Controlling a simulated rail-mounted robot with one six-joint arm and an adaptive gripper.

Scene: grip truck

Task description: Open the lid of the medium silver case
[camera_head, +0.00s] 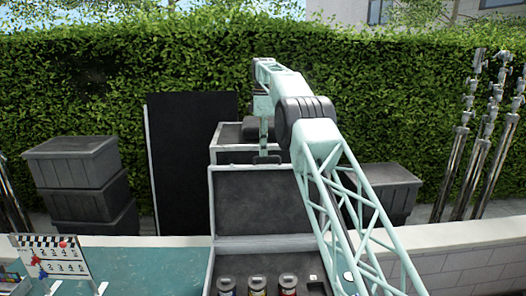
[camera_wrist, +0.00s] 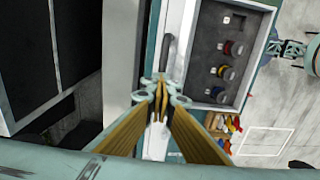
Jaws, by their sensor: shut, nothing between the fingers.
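The silver case (camera_head: 266,243) stands at the front centre in the head view, with a pale metal rim. Its lid (camera_head: 250,198) is raised upright, its dark inside facing the camera. Several cylinders with coloured bands (camera_head: 258,285) sit in the case. In the wrist view the case interior (camera_wrist: 223,52) lies to the right and a dark handle (camera_wrist: 167,50) lies just beyond the fingers. My gripper (camera_wrist: 161,84) is shut and empty, close above the lid's edge. In the head view my gripper (camera_head: 264,138) hangs behind the lid's top, its tips partly hidden.
Another silver-edged case (camera_head: 229,137) stands behind the lid. Dark crates (camera_head: 75,163) are stacked at the left, and more crates (camera_head: 388,188) stand at the right. A tall black panel (camera_head: 190,150) is at the back left. A clapperboard (camera_head: 55,257) stands front left.

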